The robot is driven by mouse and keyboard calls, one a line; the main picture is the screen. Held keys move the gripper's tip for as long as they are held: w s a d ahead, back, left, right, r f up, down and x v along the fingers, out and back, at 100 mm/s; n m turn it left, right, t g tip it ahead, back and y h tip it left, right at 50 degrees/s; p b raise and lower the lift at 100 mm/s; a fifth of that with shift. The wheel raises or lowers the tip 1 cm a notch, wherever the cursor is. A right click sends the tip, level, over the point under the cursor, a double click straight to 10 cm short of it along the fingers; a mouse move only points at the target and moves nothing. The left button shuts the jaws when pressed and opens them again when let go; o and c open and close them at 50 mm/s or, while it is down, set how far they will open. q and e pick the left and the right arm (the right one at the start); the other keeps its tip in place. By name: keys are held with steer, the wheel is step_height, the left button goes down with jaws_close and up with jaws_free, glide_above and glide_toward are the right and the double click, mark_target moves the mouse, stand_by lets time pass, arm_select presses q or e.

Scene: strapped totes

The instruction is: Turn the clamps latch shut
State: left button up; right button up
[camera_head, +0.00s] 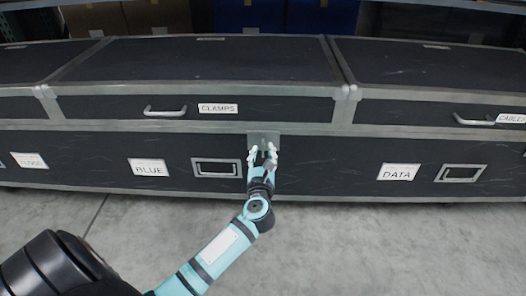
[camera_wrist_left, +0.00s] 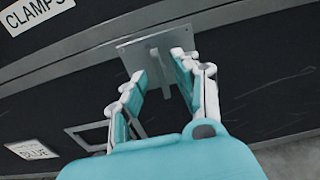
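The clamps case (camera_head: 195,75) is a black case with grey edging, a handle and a CLAMPS label (camera_head: 218,108). Its latch plate (camera_head: 263,137) is grey and sits on the front, right of the label, at the lid seam. The plate also shows in the left wrist view (camera_wrist_left: 133,53), with a grey upright latch bar (camera_wrist_left: 161,72) on it. My left gripper (camera_head: 262,152) is at the latch. In the left wrist view its fingers (camera_wrist_left: 158,66) are apart, one on each side of the bar, with a visible gap. My right gripper is not in view.
A BLUE label (camera_head: 149,167) and a recessed handle (camera_head: 216,168) are on the lower front, left of my gripper. A DATA label (camera_head: 398,172) is to the right. Neighbouring cases stand on both sides. The concrete floor (camera_head: 350,245) in front is clear.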

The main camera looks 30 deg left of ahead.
mark_target(263, 149)
arm_select(q)
steer(key=shift+b+x, duration=0.35)
steer(key=shift+x, duration=1.2)
steer(key=shift+c, duration=0.2)
jaws_close()
